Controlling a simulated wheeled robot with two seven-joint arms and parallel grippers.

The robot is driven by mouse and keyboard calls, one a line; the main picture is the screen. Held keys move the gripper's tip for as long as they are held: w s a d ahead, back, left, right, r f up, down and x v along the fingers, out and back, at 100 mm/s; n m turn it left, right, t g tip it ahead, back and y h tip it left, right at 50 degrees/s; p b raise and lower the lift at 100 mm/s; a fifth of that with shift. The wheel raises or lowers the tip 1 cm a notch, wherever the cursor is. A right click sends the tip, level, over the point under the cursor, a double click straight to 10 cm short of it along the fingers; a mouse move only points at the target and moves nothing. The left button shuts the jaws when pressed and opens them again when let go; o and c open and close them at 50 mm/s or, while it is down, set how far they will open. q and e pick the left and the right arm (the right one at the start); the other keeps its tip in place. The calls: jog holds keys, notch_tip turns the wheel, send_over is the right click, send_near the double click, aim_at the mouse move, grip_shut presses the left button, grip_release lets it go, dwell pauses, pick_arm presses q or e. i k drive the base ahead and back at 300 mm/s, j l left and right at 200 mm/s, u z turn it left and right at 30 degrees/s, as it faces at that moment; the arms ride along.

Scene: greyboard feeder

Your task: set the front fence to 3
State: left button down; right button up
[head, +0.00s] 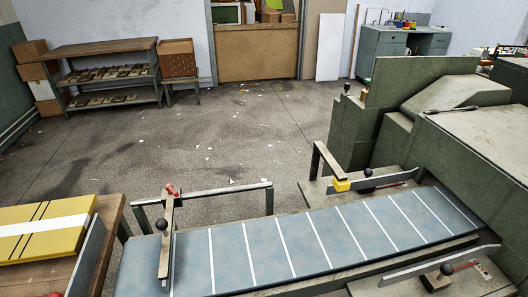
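A blue feeder bed (300,240) with white cross lines runs across the foreground. At its near right edge stands a metal fence rail (440,265) with a black ball knob (447,269), a red pointer (466,265) and a small marked plate (483,270); its marks are too small to read. A similar rail (385,180) with a black knob (368,172) and red pointer lies along the far edge. No label shows which is the front fence. Neither of my grippers is in view.
A wooden crossbar (167,240) with a black knob and red part stands over the bed's left end. A yellow board stack (45,228) lies at left. A green machine (470,140) stands at right. Open floor lies behind.

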aim_at(433, 275)
jog(key=l+z, duration=0.1)
jog(key=z, duration=1.35)
jog(key=i+j, duration=0.05)
